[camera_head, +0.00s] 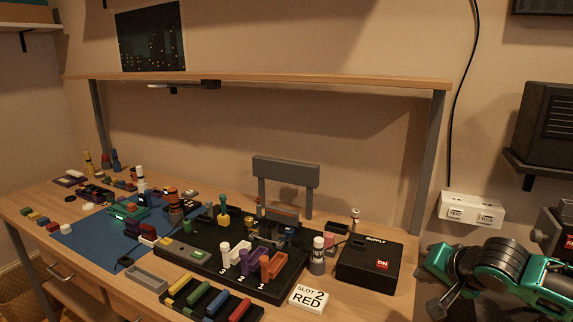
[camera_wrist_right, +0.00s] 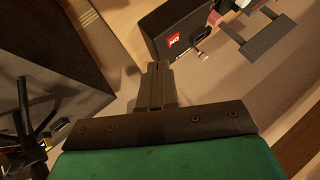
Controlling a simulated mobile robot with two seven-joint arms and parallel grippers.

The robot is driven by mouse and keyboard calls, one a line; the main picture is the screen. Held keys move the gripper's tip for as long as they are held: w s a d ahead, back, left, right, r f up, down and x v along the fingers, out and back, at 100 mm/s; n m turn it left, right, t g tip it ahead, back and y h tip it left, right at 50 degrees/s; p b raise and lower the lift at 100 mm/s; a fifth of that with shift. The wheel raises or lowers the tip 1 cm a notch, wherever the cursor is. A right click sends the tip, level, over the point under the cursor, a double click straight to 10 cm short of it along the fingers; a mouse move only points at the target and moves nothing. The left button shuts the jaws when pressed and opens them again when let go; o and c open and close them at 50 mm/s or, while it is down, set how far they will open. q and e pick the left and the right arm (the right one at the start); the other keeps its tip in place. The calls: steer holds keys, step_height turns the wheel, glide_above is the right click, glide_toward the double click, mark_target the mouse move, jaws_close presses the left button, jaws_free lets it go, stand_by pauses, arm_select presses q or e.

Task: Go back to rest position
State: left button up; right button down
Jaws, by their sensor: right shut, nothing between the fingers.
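My right arm, green and black, comes in at the lower right of the head view. Its gripper (camera_head: 438,308) is beyond the right end of the workbench (camera_head: 395,300), to the right of the black supply box (camera_head: 368,262). In the right wrist view the gripper's two dark fingers (camera_wrist_right: 158,82) are together with nothing between them. The supply box, with its red ON switch, also shows at the top of that view (camera_wrist_right: 165,25), apart from the fingers. My left gripper does not show.
On the bench are a black fixture board (camera_head: 205,262), a SLOT 2 RED card (camera_head: 308,298), a blue mat (camera_head: 90,245) and several small parts. A shelf (camera_head: 260,79) spans above. A white TEST box (camera_head: 472,210) is on the wall at right.

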steer(key=s+a+f+n, duration=0.2)
steer(key=s+a+f, duration=0.1)
steer(key=s+a, duration=0.2)
steer(key=s+a+f+n+g+y, duration=0.1)
steer(key=s+a+f+n, duration=0.1)
steer(key=s+a+n, duration=0.1)
steer(key=s+a+f+n+g, duration=0.1)
steer(key=s+a+f+n, duration=0.1)
steer(key=s+a, duration=0.4)
steer(key=shift+s+a+f+n+y, duration=0.3)
steer(key=shift+s+f+y, duration=0.1)
steer(key=shift+s+f, duration=0.4)
steer(key=s+d+f+g+h, duration=0.1)
steer(key=s+d, duration=0.2)
steer(key=s, duration=0.3)
steer(key=s+d+f+n+g+h, duration=0.1)
steer(key=s+d+f, duration=0.1)
steer(key=s, duration=0.3)
steer(key=s+d+f+g+h, duration=0.1)
steer(key=s+d, duration=0.2)
steer(key=s, duration=0.3)
steer(key=w+a+f+n+t+y, duration=0.1)
steer(key=w+a+f+t, duration=0.2)
steer(key=w+f+t, duration=0.3)
step_height(320, 180, down, 3)
steer(key=shift+w+a+t+y, duration=0.2)
steer(key=shift+w+t+y, duration=0.15)
steer(key=shift+w, duration=0.5)
steer(key=c, duration=1.8)
jaws_free()
